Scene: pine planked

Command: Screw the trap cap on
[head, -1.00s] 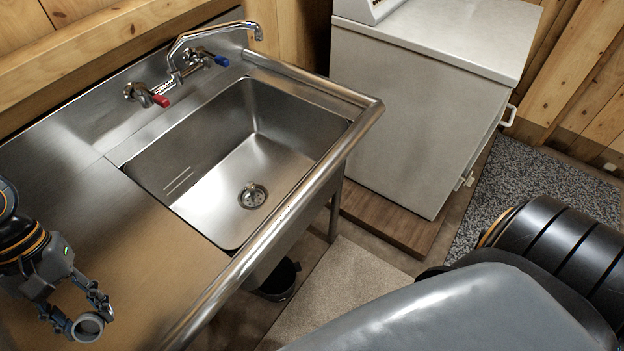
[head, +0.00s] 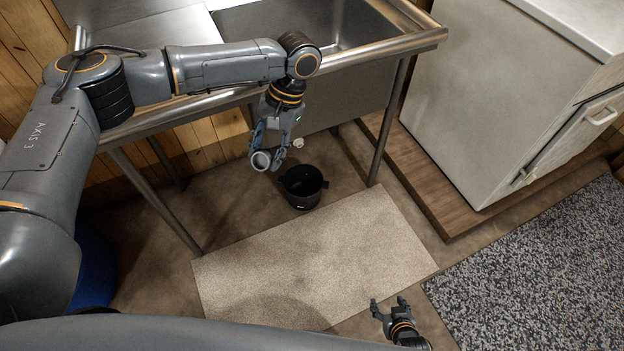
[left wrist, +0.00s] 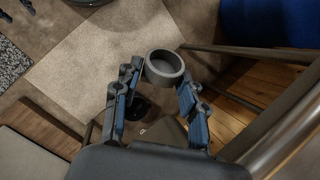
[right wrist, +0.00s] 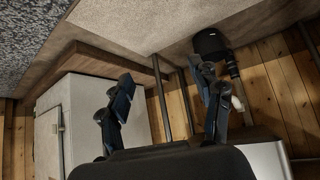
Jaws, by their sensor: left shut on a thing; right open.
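The trap cap (head: 261,161), a grey round cup-like ring, is held at the tips of my left gripper (head: 272,150) in front of the sink's underside. In the left wrist view the cap (left wrist: 165,67) sits between the two fingertips, its hollow side facing the camera. A small pale end of the drain trap (head: 298,143) shows just right of the left gripper, apart from the cap. The right wrist view shows a pale drain pipe (right wrist: 237,92) under the sink. My right gripper (head: 390,306) is open and empty, low over the floor near the mat's front right corner.
A black bucket (head: 303,188) stands on the floor below the trap. Steel sink legs (head: 391,122) flank the space. A beige mat (head: 330,245) lies in front, a grey rug (head: 545,265) at right. A white cabinet (head: 480,95) stands at right on a wooden base.

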